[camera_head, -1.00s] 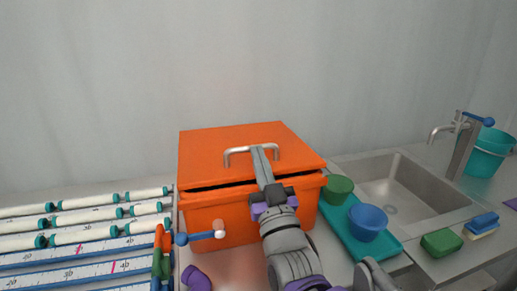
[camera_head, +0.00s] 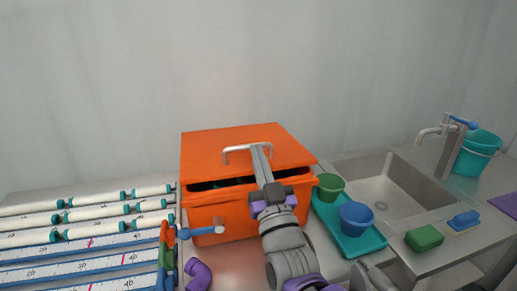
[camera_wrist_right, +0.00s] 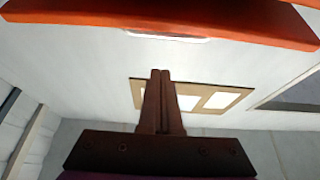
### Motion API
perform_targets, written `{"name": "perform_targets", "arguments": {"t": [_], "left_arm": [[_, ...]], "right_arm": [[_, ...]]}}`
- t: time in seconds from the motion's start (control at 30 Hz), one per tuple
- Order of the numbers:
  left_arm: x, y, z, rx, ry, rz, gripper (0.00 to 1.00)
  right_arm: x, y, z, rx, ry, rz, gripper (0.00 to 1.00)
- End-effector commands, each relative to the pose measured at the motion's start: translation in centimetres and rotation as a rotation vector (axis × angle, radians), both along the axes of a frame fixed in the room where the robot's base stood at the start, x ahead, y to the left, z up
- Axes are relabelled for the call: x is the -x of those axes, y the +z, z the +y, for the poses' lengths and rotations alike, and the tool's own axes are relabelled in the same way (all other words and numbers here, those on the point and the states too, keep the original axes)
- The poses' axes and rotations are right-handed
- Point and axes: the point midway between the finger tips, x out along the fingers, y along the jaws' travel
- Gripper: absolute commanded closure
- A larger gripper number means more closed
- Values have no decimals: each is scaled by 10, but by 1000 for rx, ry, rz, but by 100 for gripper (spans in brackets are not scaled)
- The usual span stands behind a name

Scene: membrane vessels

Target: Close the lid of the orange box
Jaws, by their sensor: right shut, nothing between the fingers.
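The orange box (camera_head: 222,215) stands on the counter in the middle of the head view. Its orange lid (camera_head: 215,155) is partly open, with a dark gap along the front and a little green showing inside. A silver handle (camera_head: 236,149) is on the lid. My right gripper (camera_head: 261,150) is shut and empty, reaching up in front of the lid at the handle; I cannot tell whether it touches. In the right wrist view, the shut fingers (camera_wrist_right: 160,75) are below the lid's edge (camera_wrist_right: 230,22) in the picture. My left gripper is not in view.
A teal tray (camera_head: 362,243) with green and blue bowls stands right of the box, before a sink (camera_head: 400,195) with a tap. White tubes and blue ruled strips (camera_head: 80,248) lie left. A blue-handled item (camera_head: 200,231) and purple piece (camera_head: 197,272) are near the box front.

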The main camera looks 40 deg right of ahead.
Motion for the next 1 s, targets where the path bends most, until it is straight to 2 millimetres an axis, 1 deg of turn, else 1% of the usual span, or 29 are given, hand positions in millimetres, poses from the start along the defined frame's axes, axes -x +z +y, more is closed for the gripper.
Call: {"name": "perform_targets", "arguments": {"t": [0.03,0.2,0.4,0.5,0.57,0.67,0.7,0.77,0.8,0.83,0.9,0.97,1.0], "left_arm": [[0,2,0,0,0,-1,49],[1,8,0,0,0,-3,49],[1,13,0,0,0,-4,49],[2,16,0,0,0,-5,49],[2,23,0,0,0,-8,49],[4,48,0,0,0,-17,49],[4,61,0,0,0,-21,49],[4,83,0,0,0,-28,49],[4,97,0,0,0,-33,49],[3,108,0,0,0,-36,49],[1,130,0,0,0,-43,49],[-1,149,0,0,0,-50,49],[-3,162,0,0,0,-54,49]], "right_arm": [[9,-6,6,-1,2,-1,100],[35,-23,20,0,2,-1,100],[53,-35,30,2,2,-1,100],[55,-35,31,-3,3,8,100],[49,-27,30,-14,10,35,100],[24,-1,26,-61,36,140,100],[11,13,23,-89,50,204,100],[-10,33,18,-143,70,316,100],[-23,45,14,-182,79,400,100],[-31,53,12,-214,86,464,100],[-46,69,7,-289,95,612,100],[-53,82,2,-358,93,738,100],[-56,91,0,-404,88,820,100]]}}
